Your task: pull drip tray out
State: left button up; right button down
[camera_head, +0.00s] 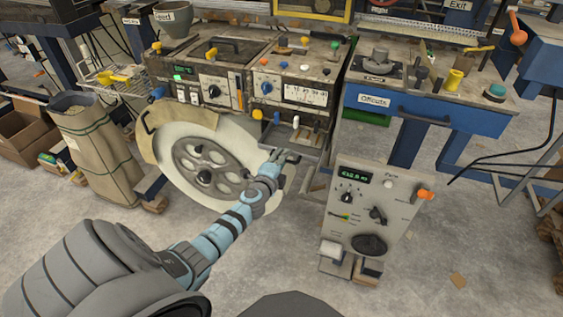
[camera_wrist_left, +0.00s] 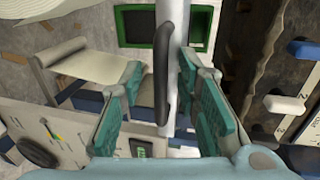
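The drip tray (camera_head: 306,138) appears as a flat grey shelf low under the machine front in the head view, partly hidden. My left gripper (camera_head: 286,157) is at its front edge, reaching in from the left. In the left wrist view, a long dark handle (camera_wrist_left: 164,70) stands against a pale strip that seems to be the tray's front. The handle shows between the two teal finger pads of my left gripper (camera_wrist_left: 162,88). The fingers are apart, with visible gaps on both sides of the handle. My right gripper is not in view.
The machine's control panel (camera_head: 290,91) with knobs and levers is just above the gripper. A large round reel (camera_head: 180,150) is to the left. A grey control box (camera_head: 370,218) stands close on the right, beside a blue-framed table (camera_head: 410,112). Floor is open at lower right.

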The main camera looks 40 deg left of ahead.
pick_arm(q)
grip_shut()
jog(key=shift+s, duration=0.1)
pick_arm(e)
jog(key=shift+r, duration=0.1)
